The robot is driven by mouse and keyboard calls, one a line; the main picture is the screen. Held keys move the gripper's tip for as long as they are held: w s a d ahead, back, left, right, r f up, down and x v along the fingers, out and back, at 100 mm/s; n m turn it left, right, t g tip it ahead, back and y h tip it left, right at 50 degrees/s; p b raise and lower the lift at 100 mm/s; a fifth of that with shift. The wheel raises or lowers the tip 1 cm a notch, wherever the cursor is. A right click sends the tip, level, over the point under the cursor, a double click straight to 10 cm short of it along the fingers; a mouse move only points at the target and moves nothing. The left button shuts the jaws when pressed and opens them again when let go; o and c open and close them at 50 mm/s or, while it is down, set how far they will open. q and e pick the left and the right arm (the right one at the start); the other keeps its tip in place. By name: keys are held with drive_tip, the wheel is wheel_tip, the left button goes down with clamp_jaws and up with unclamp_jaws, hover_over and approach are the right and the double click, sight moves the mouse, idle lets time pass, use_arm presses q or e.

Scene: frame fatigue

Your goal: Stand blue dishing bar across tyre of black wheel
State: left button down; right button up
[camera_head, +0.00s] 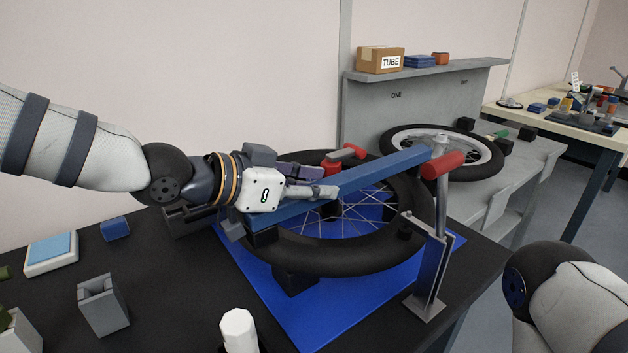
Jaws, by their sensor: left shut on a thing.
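The black wheel (390,255) lies flat above a blue mat (330,318), its tyre, spokes and part of its hub showing. The blue dishing bar (385,167) runs across above the wheel from near left to far right.
A second wheel (485,160) lies on the grey bench behind. A white cylinder (238,330) and grey holder (103,305) stand at the front left.

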use_arm(q)
drive_tip(key=c, duration=1.3)
unclamp_jaws()
drive_tip(key=shift+r, duration=0.1)
drive_tip(key=v, duration=1.1)
drive_tip(key=shift+w+r+p, duration=0.1)
drive_tip(key=shift+r+p, duration=0.3)
drive_tip(key=shift+s+a+r, duration=0.2)
drive_tip(key=shift+s+a, duration=0.2)
